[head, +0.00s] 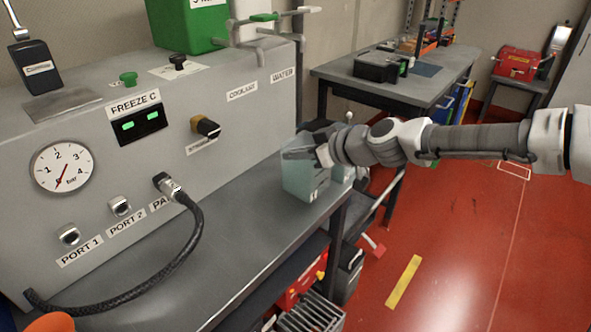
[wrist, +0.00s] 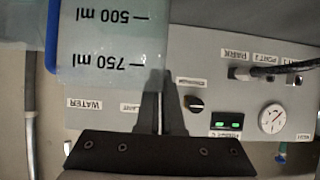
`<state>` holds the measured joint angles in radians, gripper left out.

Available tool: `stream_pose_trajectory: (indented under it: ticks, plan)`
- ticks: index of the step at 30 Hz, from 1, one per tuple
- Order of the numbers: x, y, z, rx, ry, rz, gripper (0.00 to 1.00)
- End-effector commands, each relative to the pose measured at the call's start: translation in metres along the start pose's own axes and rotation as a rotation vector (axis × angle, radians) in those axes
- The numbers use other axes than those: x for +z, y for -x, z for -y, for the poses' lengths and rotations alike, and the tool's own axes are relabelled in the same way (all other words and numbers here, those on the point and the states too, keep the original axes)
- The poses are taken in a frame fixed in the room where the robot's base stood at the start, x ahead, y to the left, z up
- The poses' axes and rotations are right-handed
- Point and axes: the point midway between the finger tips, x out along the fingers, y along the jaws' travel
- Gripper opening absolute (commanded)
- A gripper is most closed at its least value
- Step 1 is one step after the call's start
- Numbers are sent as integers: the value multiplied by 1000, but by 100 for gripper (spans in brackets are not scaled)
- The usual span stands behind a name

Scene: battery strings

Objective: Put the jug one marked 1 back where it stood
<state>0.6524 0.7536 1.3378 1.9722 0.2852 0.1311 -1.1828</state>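The jug (head: 306,178) is pale and translucent. In the head view it is at the right end of the grey bench ledge; I cannot tell whether it touches the ledge. A small dark mark shows low on it, too small to read surely. In the wrist view the jug (wrist: 110,38) appears upside down with 500 ml and 750 ml lines. My gripper (head: 318,150) is at the jug's upper part. In the wrist view its dark fingers (wrist: 160,88) are close together at the jug's rim and side, apparently pinching it; the contact is partly hidden.
A grey machine panel (head: 225,125) with a gauge (head: 62,167) and ports stands behind the ledge (head: 205,230). A black hose (head: 190,235) curves over its left part. The ledge's middle is clear. A green container (head: 185,25) sits on top. A workbench (head: 420,85) stands behind.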

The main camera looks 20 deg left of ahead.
Motion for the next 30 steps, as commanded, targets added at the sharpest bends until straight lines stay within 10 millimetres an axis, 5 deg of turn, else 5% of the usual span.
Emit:
stream_pose_trajectory:
  ticks: [9,19,24,30]
  plan:
    - [32,-18,0,0,-1,-1,0]
    - [34,-19,0,2,2,-1,0]
    - [34,-18,0,0,-1,1,34]
    - [34,-18,0,0,-1,0,34]
